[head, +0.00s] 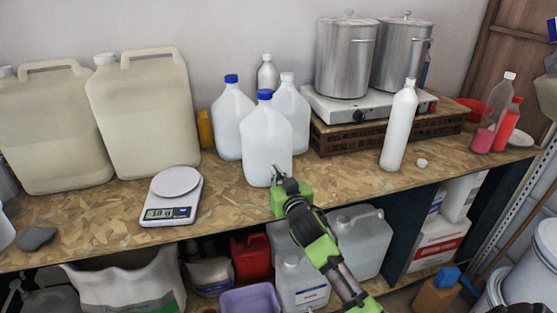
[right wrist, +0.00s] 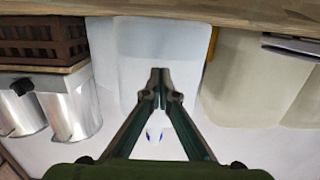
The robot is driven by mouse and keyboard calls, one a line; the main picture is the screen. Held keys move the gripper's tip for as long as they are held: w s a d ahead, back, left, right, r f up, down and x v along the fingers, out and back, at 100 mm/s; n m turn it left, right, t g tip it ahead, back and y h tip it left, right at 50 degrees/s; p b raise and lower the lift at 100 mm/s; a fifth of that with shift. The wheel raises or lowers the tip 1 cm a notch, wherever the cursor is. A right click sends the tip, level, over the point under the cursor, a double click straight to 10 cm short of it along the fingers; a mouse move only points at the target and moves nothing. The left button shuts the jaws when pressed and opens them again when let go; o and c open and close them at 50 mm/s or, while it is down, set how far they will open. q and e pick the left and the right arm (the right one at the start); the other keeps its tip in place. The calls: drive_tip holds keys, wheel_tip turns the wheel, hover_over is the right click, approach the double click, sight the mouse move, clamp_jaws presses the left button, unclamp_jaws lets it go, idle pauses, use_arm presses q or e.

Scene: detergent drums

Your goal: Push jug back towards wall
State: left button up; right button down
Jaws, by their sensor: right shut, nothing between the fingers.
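A white translucent jug with a blue cap (head: 265,135) stands upright on the chipboard bench, the front one of a small group. In the right wrist view the jug's pale body (right wrist: 125,45) fills the middle behind the fingertips. My right gripper (head: 277,178) is shut and empty at the lower front of the jug. In the right wrist view its fingertips (right wrist: 160,78) meet in front of the jug; I cannot tell whether they touch it. My left gripper is not in view.
Two similar jugs, one blue-capped (head: 232,118) and one white-capped (head: 290,105), stand close behind, with a grey bottle (head: 267,74) near the wall. A scale (head: 174,196) and large canisters (head: 145,110) are left. A hotplate with steel pots (head: 345,55) and a white bottle (head: 400,125) are right.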

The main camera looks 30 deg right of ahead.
drive_tip(key=shift+s+a+p, duration=0.15)
drive_tip(key=shift+s+p, duration=0.35)
drive_tip(key=shift+s, duration=0.1)
drive_tip(key=shift+p+v, duration=0.3)
drive_tip(key=shift+v, duration=0.55)
drive_tip(key=shift+f, duration=0.1)
drive_tip(key=shift+s+f, duration=0.1)
drive_tip(key=shift+s, duration=0.05)
